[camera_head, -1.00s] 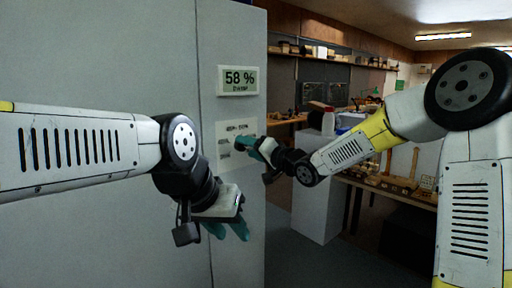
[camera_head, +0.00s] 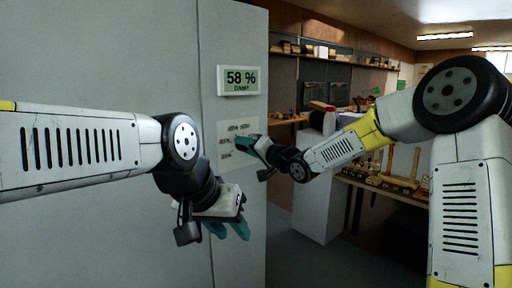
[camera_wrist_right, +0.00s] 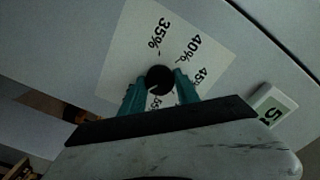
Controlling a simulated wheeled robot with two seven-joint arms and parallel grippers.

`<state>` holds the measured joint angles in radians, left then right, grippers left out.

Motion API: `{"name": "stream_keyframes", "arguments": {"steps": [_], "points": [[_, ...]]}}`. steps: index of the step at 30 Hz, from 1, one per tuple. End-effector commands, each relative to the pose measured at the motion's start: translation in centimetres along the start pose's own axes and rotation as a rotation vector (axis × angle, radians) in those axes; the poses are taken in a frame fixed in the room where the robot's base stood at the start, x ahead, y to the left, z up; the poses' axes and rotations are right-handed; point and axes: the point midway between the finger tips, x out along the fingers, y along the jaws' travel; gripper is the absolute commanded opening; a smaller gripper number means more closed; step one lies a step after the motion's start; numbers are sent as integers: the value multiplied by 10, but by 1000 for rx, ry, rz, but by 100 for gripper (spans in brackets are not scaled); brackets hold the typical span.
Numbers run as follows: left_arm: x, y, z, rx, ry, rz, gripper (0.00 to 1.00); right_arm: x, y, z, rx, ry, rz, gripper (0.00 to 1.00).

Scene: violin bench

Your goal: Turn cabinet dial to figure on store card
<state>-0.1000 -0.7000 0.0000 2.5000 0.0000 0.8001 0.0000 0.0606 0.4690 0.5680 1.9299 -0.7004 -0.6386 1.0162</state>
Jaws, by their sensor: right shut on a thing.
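The cabinet (camera_head: 100,60) fills the left of the head view. Its display (camera_head: 238,80) reads 58 % with "DAMP" below. The display also shows, partly cut off, in the right wrist view (camera_wrist_right: 273,104). The black dial (camera_wrist_right: 159,79) sits on a white scale plate (camera_wrist_right: 125,45) marked 35%, 40% and 45%, with a partly hidden figure below the dial. My right gripper (camera_head: 246,140) reaches the plate; in the wrist view its teal fingers (camera_wrist_right: 157,88) are shut on the dial from both sides. My left gripper (camera_head: 226,230) hangs before the cabinet, its jaw gap unclear. I see no readable store card.
A pale pedestal (camera_head: 315,190) stands right of the cabinet. Behind it are workbenches (camera_head: 385,190) with wooden parts, and a wall shelf (camera_head: 330,55) with small items. Dark floor (camera_head: 330,265) lies open at the lower middle.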

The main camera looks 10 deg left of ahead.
Motion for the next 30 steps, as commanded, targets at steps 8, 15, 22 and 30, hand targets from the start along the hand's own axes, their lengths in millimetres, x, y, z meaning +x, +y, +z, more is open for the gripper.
{"name": "stream_keyframes", "arguments": {"steps": [8, 15, 22, 30], "points": [[0, 0, 0, 0, 0, 0, 36, 0, 0, 0, -99, -1, 1, 0], [0, 0, 0, 0, 0, 0, 36, 0, 0, 0, -291, -1, 1, 0], [0, 0, 0, 0, 0, 0, 36, 0, 0, 0, -511, -1, 1, 0], [0, 0, 0, 0, 0, 0, 36, 0, 0, 1, -768, -2, 1, 0]]}}
